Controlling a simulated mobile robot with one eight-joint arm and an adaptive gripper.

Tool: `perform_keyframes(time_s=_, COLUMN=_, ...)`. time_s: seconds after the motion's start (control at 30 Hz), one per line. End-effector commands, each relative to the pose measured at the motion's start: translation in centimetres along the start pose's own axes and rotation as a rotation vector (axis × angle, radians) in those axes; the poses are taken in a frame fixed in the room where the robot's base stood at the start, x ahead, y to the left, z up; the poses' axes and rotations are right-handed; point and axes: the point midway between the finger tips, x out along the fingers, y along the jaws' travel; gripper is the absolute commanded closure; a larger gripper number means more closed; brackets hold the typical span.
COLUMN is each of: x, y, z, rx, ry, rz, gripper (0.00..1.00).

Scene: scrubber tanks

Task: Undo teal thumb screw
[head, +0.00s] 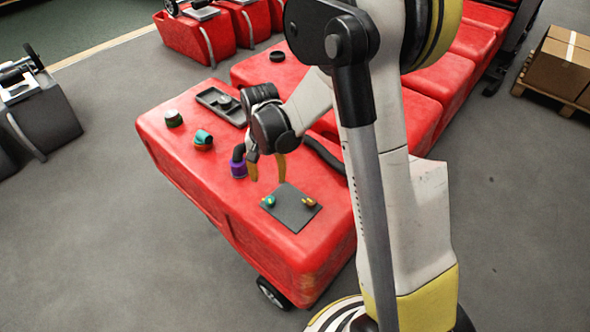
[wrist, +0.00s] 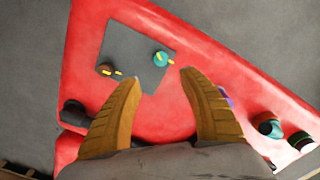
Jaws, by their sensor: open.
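The teal thumb screw (head: 268,201) sits on the left side of a dark grey plate (head: 290,213) on top of the red tank (head: 215,205). In the wrist view the teal thumb screw (wrist: 161,58) shows a yellow mark, just beyond my fingertips and apart from them. A brass-coloured thumb screw (head: 309,202) sits on the plate's other side; it also shows in the wrist view (wrist: 104,70). My gripper (head: 267,178) points down above the tank, behind the plate. Its two yellow fingers are open and empty in the wrist view (wrist: 160,77).
A purple fitting with a black elbow (head: 238,168) stands close to the gripper's left. A black hose (head: 324,153) runs at the right.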

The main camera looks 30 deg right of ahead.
Motion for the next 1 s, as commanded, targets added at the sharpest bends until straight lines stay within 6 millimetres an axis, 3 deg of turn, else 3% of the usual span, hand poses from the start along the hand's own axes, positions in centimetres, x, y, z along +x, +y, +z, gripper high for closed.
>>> perform_keyframes(time_s=0.17, x=2.1, y=-0.1, z=0.4, rx=0.012, ry=0.000, rz=0.000, gripper=0.50)
perform_keyframes(time_s=0.4, x=7.1, y=-0.1, z=0.3, rx=0.011, ry=0.000, rz=0.000, gripper=0.50)
perform_keyframes(time_s=0.6, x=9.9, y=-0.1, z=0.3, rx=0.011, ry=0.000, rz=0.000, gripper=0.50)
perform_keyframes(time_s=1.0, x=10.8, y=-0.1, z=0.3, rx=0.011, ry=0.000, rz=0.000, gripper=0.50)
